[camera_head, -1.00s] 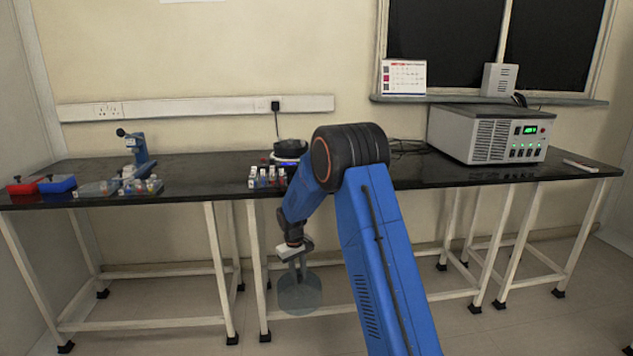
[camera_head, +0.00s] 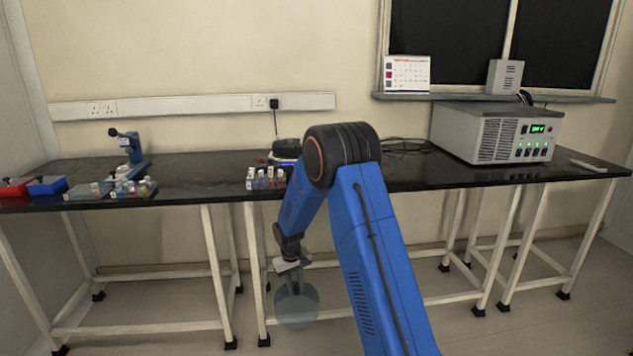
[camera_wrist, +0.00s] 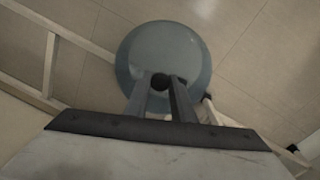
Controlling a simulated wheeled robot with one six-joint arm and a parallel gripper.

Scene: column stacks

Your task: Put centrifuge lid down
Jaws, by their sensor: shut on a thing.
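The centrifuge lid (camera_head: 297,308) is a round, see-through grey-blue disc. It hangs from my gripper (camera_head: 293,284) below table height, in front of the black bench, with the floor behind it. In the wrist view the lid (camera_wrist: 165,50) lies beyond the fingers, and my gripper (camera_wrist: 161,82) is shut on the dark round knob at its middle. The centrifuge (camera_head: 287,149) seems to be the dark round device at the back of the bench, partly hidden behind my arm.
The black bench top (camera_head: 215,166) has a clear stretch left of centre. A rack of tubes (camera_head: 265,178) stands near its front edge. A microscope-like blue device (camera_head: 131,152), tube trays (camera_head: 130,187) and red and blue boxes (camera_head: 47,186) are at left. A power unit (camera_head: 495,132) stands at right.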

